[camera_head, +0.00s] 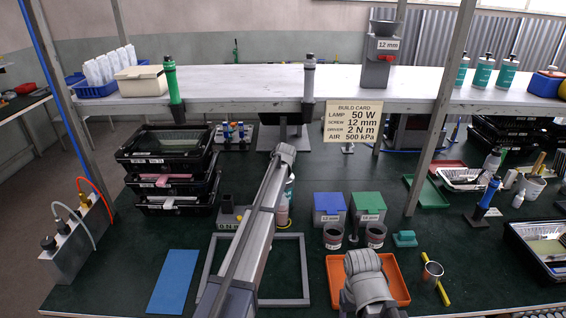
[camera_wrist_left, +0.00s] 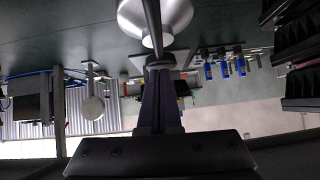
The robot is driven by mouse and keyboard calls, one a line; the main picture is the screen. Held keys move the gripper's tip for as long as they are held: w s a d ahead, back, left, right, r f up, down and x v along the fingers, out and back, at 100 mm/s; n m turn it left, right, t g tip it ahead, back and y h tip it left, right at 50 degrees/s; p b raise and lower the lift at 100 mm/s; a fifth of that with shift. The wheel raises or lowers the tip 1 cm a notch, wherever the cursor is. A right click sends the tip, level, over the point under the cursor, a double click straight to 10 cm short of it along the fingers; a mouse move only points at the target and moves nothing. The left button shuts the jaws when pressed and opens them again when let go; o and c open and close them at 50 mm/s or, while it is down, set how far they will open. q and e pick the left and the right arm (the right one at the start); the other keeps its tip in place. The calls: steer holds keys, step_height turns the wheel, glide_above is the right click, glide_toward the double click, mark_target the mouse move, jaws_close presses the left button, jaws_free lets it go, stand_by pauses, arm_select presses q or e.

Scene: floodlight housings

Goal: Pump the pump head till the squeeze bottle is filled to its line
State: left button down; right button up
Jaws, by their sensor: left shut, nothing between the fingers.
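A bottle with a pinkish lower body (camera_head: 282,212) stands on the green bench, partly behind my left arm. It may be the squeeze bottle; its fill line and level are too small to read. A pale bottle top with teal (camera_head: 290,187) shows just behind it, also partly covered. I cannot clearly make out the pump head in the head view. In the left wrist view my left gripper (camera_wrist_left: 158,66) is shut and empty, its tips close to a silvery round body with a dark rod (camera_wrist_left: 135,18); contact cannot be told. My right gripper is out of sight.
A grey square frame (camera_head: 305,270) lies under my left arm, with an orange tray (camera_head: 398,275) to its right. Blue (camera_head: 329,203) and green (camera_head: 367,203) boxes stand behind the tray. Stacked black bins (camera_head: 160,205) are at left. A shelf (camera_head: 240,90) spans the back.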

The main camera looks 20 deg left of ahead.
arm_select(q)
steer(key=shift+s+f, duration=0.1)
stand_by(0.3)
steer(key=shift+r+p, duration=0.85)
steer(key=shift+p, duration=0.2)
steer(key=w+r+p+v, duration=0.1)
steer(key=p+v, duration=0.7)
steer(key=v, duration=0.3)
steer(key=shift+r+p, duration=0.35)
steer(key=shift+r, duration=0.2)
steer(key=shift+s, duration=0.1)
